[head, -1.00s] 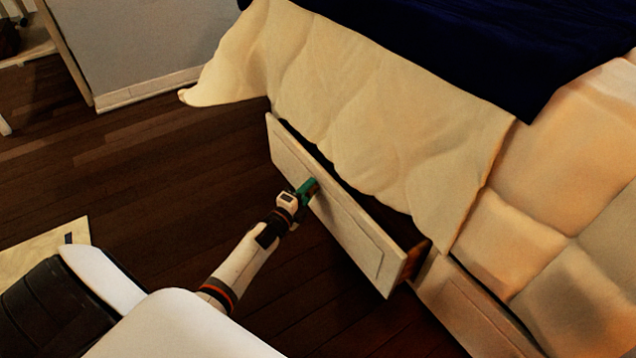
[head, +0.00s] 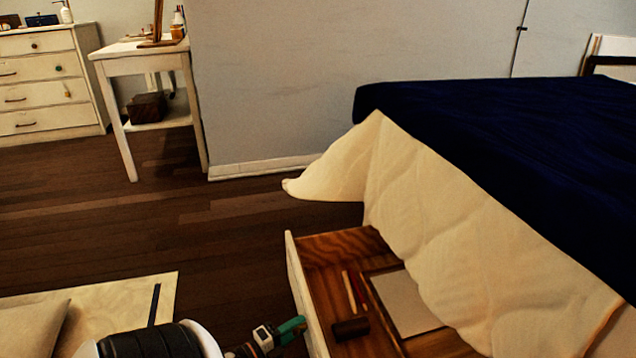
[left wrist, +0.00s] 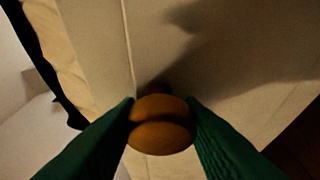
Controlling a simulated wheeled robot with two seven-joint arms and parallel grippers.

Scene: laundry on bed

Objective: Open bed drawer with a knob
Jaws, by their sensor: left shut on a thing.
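The bed drawer (head: 312,315) is pulled out from under the bed, and its wooden inside shows beneath the hanging cream blanket. My left gripper (head: 294,327), with green fingers, is at the drawer's outer front face at the bottom of the head view. In the left wrist view the green fingers sit on either side of the round brown knob (left wrist: 160,125), shut on it, against the pale drawer front (left wrist: 215,100). The knob is hidden in the head view. My right gripper is in neither view.
The drawer holds a paper or notebook (head: 407,303), pencils (head: 350,290) and a small dark block (head: 350,328). The cream blanket (head: 430,240) hangs over its bed side. Wooden floor (head: 230,240) is clear left of the drawer. A side table (head: 150,50) and a dresser (head: 40,85) stand behind.

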